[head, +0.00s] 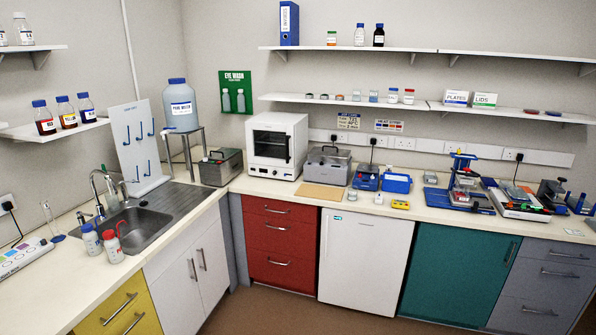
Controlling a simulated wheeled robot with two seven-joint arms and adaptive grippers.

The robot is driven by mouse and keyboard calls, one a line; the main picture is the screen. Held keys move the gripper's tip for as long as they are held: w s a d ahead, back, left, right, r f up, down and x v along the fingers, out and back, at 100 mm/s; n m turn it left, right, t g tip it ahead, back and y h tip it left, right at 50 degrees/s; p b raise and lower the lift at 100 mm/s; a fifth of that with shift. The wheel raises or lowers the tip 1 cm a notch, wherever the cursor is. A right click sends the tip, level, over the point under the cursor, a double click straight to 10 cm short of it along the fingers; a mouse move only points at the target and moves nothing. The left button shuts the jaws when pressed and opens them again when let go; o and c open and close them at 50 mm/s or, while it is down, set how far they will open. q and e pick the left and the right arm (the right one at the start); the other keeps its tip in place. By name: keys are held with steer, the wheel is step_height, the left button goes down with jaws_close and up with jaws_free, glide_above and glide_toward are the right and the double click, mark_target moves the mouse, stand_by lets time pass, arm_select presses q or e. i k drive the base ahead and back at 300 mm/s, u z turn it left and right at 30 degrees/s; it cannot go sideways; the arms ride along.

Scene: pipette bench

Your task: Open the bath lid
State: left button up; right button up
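A grey metal box that looks like the bath (324,173) stands on the back counter, right of the white oven. Its bath lid (329,156) lies on top and looks shut, with a small handle on it. Another, darker grey box (221,172) with a dark handle on top stands in the corner, left of the oven; its top also looks shut. I cannot tell for sure which of the two is the bath. Neither of my grippers is in view, and nothing touches either box.
The white oven (277,147) stands between the two boxes. A tan board (320,192) lies in front of the right box. A blue device (366,178) and a blue rack (397,183) stand right of it. A shelf (350,101) runs above. The floor in front is clear.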

mark_target(223, 151)
steer(key=z, duration=0.05)
steer(key=i, duration=2)
steer(key=u, duration=0.5)
steer(key=i, duration=1.6)
steer(key=u, duration=0.35)
